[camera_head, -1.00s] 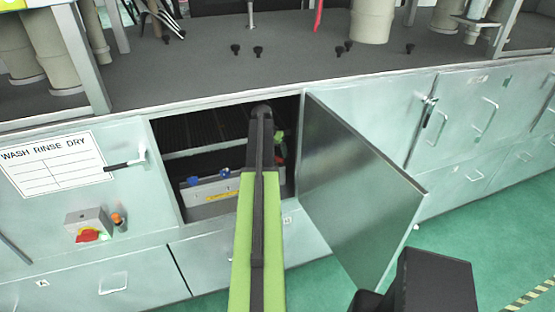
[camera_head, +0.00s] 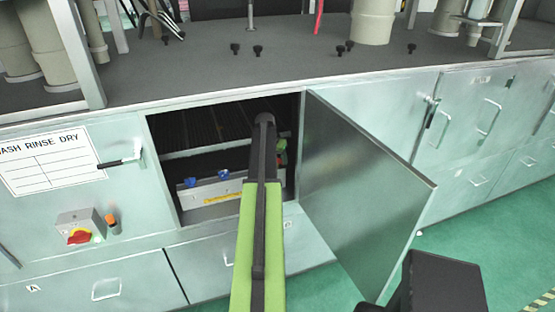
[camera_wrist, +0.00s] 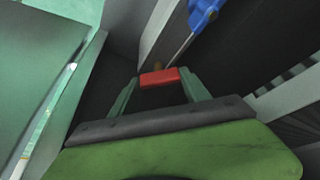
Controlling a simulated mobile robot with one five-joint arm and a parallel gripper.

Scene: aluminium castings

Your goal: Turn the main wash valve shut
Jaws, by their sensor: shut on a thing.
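A red handle piece (camera_wrist: 158,77) sits between the two green fingers of my gripper (camera_wrist: 158,80) in the wrist view, and the fingers are shut on it. I cannot read any label that names it as the main wash valve. In the head view, my arm reaches into an open cabinet bay, and a bit of red (camera_head: 281,160) shows beside the green of my gripper (camera_head: 281,147). My arm hides most of the valve there. Two blue handles (camera_head: 194,182) stand on a pale panel to the left; one blue handle (camera_wrist: 203,12) shows above in the wrist view.
The open cabinet door (camera_head: 360,190) stands close to the right of my arm. The bay has a metal frame (camera_head: 150,190) at left. A grey switch box (camera_head: 79,222) and a black door handle (camera_head: 120,163) are on the front.

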